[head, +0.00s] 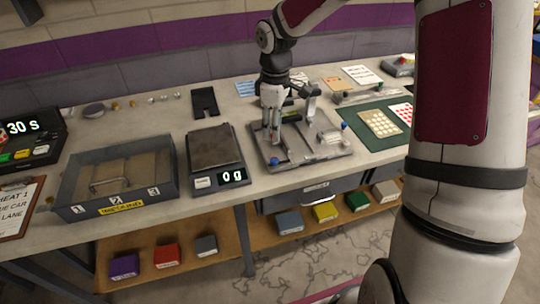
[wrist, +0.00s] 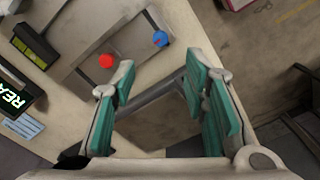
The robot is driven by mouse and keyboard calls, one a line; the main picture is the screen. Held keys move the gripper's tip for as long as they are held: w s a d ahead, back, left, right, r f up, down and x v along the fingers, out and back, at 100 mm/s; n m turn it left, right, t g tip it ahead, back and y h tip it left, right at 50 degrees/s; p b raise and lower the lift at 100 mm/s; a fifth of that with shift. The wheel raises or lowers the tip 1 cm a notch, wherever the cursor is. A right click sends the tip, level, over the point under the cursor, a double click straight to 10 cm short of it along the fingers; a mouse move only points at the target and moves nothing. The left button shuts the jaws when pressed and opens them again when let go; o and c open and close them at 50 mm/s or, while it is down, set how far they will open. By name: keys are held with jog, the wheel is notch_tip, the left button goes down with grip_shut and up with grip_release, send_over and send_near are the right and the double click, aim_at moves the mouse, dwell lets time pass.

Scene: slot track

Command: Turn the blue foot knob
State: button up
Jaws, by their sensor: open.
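A grey metal plate fixture (head: 330,158) lies on the bench. A blue knob (head: 274,161) stands at its front left corner, and a second blue knob (head: 344,126) shows at its right side. In the wrist view one blue knob (wrist: 160,39) sits near the plate corner, with a red knob (wrist: 106,61) to its left; I cannot tell which of the two blue ones it is. My gripper (head: 271,137) points down over the left part of the plate. In the wrist view my gripper (wrist: 160,72) is open and empty, its teal-padded fingers apart, with the blue knob beyond the fingertips.
A scale (head: 228,178) reading 0 g stands left of the plate, and a grey divided tray (head: 82,210) farther left. A green mat (head: 370,142) with cards lies to the right. An upright grey post (head: 311,103) stands on the plate close to my gripper. Drawers are below the bench edge.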

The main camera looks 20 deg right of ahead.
aim_at(274, 159)
notch_tip(274, 159, down, 12)
jog(key=shift+f, duration=0.1)
dwell(0.5)
grip_shut()
